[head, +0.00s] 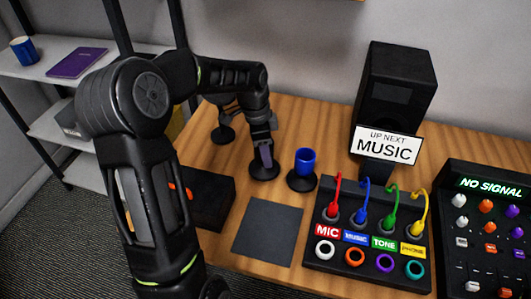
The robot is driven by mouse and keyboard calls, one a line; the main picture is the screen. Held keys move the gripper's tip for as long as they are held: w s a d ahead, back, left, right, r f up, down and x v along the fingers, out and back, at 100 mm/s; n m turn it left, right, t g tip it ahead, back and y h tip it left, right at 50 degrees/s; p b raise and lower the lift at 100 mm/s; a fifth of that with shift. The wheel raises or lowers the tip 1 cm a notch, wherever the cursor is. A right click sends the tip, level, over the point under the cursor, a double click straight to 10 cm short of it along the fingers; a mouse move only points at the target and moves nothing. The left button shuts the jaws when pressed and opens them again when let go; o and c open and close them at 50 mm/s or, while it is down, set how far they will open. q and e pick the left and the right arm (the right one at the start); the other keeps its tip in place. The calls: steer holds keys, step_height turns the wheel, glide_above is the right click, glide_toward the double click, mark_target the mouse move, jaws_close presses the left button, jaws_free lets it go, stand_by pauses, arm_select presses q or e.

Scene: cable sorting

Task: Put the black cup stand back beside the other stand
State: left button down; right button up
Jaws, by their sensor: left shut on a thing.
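My left gripper (265,154) reaches down from the upper left and is shut on the black cup stand (264,172). The stand's round base is at or just above the wooden table; I cannot tell which. Its upper part is hidden by the fingers. Another black stand (301,184) is close on the right, apart from it, with a blue cup (305,162) upright on it. My right gripper is not in view.
A black round base (222,135) stands behind on the left, partly hidden by my arm. A dark square mat (268,231) lies in front. A cable panel (366,246) with coloured plugs, a speaker (397,85) and a mixer (490,230) fill the right. Shelves (60,65) stand at left.

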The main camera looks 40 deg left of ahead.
arm_select(q)
steer(key=shift+f, duration=0.5)
steer(key=shift+f, duration=0.1)
steer(key=shift+f, duration=0.15)
steer(key=c, duration=0.6)
jaws_free()
steer(key=shift+c, duration=0.2)
step_height(320, 180, up, 12)
steer(key=s+a, duration=0.1)
steer(key=shift+a, duration=0.15)
steer(key=shift+s+r+p, duration=0.1)
steer(key=shift+r+p, duration=0.1)
steer(key=shift+p, duration=0.1)
